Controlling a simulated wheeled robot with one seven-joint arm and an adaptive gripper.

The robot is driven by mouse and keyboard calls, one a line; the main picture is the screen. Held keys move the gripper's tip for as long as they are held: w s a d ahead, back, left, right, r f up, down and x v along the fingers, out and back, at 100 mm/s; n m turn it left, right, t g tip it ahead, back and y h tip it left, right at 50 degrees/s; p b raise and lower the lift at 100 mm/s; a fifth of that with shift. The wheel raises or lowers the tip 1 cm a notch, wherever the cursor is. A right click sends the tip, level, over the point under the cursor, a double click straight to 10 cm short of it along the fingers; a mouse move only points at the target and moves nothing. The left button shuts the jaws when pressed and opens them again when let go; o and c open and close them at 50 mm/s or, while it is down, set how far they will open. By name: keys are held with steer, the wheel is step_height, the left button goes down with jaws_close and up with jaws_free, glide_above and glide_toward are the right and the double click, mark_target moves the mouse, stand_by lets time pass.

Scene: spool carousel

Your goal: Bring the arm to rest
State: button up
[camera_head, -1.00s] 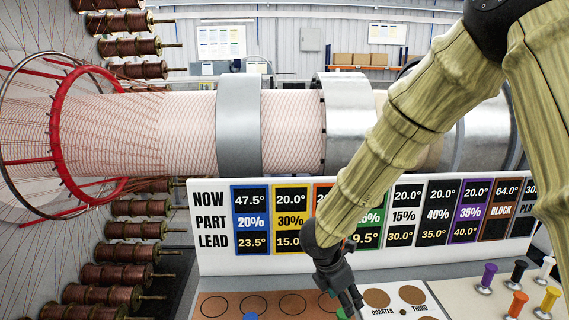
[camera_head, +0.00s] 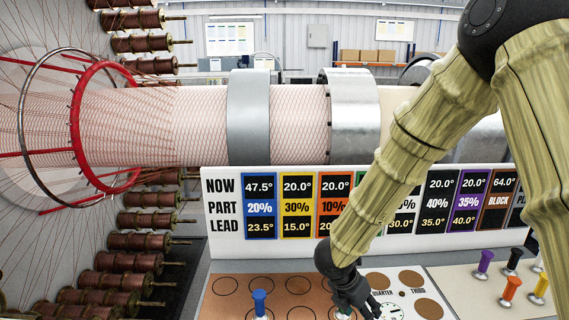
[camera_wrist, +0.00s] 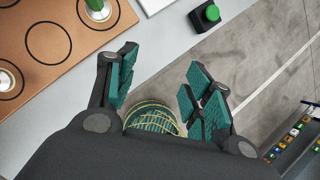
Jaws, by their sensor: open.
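My gripper (camera_head: 368,305) hangs low over the front of the bench in the head view, at the end of my arm, which comes down from the upper right. In the wrist view my gripper (camera_wrist: 157,78) has its two green-padded fingers spread wide, with nothing held between them. A rounded green shape with yellow lines (camera_wrist: 152,118) shows beyond the palm between the finger bases; I cannot tell what it is. My arm hides part of the sign and bench.
A brown board with ringed spots (camera_head: 232,287) holds a blue peg (camera_head: 260,303). Coloured pegs stand at right, including a purple one (camera_head: 484,262). A number sign (camera_head: 222,243) stands behind, below the braided cylinder (camera_head: 200,125). A green button (camera_wrist: 211,13) sits near the bench edge.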

steer(key=s+d+f+n, duration=0.3)
steer(key=s+f+n, duration=0.3)
steer(key=f+n, duration=0.5)
steer(key=s+d+f+n, duration=0.4)
steer(key=s+f+n, duration=0.3)
steer(key=f+n, duration=0.5)
steer(key=s+a+f+n+g+y+b, duration=0.1)
steer(key=s+a+f+n+y, duration=0.2)
steer(key=s+n, duration=0.8)
steer(key=s+f+n+g+y, duration=0.1)
steer(key=s+f+n+y, duration=0.1)
steer(key=s+f+n, duration=0.65)
step_height(320, 180, down, 9)
steer(key=s+n+b, duration=0.2)
steer(key=b, duration=0.9)
steer(key=shift+a+b, duration=0.2)
steer(key=shift+b, duration=0.15)
